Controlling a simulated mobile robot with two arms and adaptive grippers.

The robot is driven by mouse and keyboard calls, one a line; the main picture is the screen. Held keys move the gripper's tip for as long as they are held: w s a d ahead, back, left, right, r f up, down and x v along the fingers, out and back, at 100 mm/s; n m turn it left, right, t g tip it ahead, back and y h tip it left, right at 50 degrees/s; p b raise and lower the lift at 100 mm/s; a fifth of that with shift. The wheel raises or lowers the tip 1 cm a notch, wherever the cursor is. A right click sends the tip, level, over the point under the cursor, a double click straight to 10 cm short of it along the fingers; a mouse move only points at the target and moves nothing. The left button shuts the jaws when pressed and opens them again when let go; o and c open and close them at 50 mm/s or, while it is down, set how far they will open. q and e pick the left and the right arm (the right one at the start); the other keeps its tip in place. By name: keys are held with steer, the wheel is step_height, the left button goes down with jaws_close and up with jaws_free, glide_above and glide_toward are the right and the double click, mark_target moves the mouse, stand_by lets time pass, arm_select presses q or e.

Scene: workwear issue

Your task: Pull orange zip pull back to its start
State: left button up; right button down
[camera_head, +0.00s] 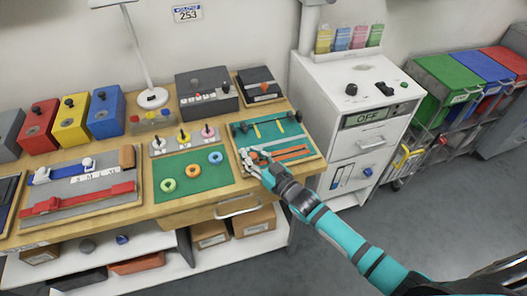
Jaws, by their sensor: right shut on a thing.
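A teal zip board (268,142) lies at the right end of the wooden workbench. Orange zip tape (293,153) runs across its near part. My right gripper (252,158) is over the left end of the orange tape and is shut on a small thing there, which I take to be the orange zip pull. The fingers hide the pull itself. My teal right arm reaches in from the lower right. My left gripper is out of view.
A green peg board with rings (190,178) lies left of the zip board. Grey control boxes (207,92) stand behind. A white cabinet (340,110) stands close to the right of the bench. Coloured bins (447,75) are farther right.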

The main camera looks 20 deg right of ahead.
steer(key=shift+s+a+f, duration=0.1)
steer(key=shift+s+f, duration=0.05)
steer(key=shift+f, duration=0.05)
steer(key=c, duration=1.5)
jaws_free()
steer(key=shift+c, duration=0.2)
steer(key=o, duration=0.5)
steer(key=shift+r, duration=0.2)
steer(key=shift+c, duration=0.2)
steer(key=v, duration=1.2)
